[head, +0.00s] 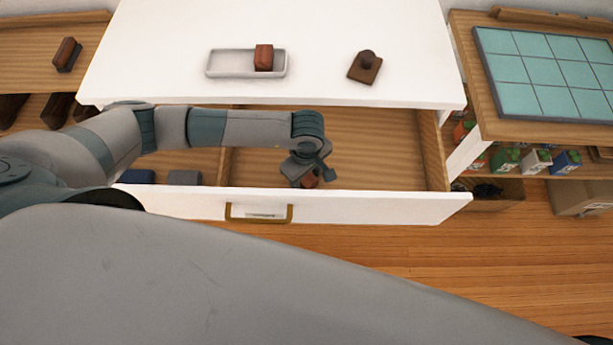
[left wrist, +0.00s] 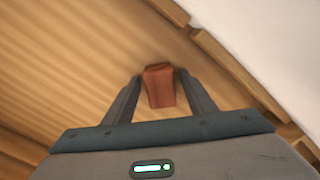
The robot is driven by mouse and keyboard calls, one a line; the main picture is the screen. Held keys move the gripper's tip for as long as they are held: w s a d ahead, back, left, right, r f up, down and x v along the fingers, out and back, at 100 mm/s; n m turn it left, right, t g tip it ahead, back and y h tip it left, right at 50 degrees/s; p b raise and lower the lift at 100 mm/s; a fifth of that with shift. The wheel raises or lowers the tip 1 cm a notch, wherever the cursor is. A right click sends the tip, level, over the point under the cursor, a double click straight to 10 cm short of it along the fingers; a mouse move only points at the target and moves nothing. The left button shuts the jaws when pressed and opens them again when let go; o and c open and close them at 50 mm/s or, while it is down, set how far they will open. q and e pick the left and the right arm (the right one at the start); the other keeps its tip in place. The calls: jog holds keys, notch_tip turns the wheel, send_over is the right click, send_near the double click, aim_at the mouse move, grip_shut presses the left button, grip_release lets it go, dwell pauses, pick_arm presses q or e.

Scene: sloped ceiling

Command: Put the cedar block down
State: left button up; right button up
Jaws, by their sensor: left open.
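A reddish-brown block (head: 310,181), which looks like the cedar block, is in the open drawer (head: 385,160) near its front wall, partly hidden by my left gripper (head: 307,172). In the left wrist view the block (left wrist: 160,86) stands between the two spread fingers of my left gripper (left wrist: 160,82), with its far end at the fingertips. The fingers are open, and I cannot tell whether either one touches the block. A similar reddish block (head: 264,57) sits in a white tray (head: 222,64) on the white top. My right gripper is out of view.
A brown knobbed piece (head: 365,67) lies on the white top (head: 190,25). Dark blue (head: 137,176) and grey (head: 184,177) items are in the drawer's left compartment. The drawer's right side is clear.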

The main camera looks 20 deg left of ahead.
aim_at(307, 178)
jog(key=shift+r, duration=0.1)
pick_arm(q)
jog(key=shift+r, duration=0.35)
notch_tip(307, 178, up, 6)
jog(key=shift+r+b, duration=0.25)
jog(key=shift+b, duration=0.85)
notch_tip(307, 178, up, 5)
jog(key=shift+r+b, duration=0.1)
jog(key=shift+b, duration=0.45)
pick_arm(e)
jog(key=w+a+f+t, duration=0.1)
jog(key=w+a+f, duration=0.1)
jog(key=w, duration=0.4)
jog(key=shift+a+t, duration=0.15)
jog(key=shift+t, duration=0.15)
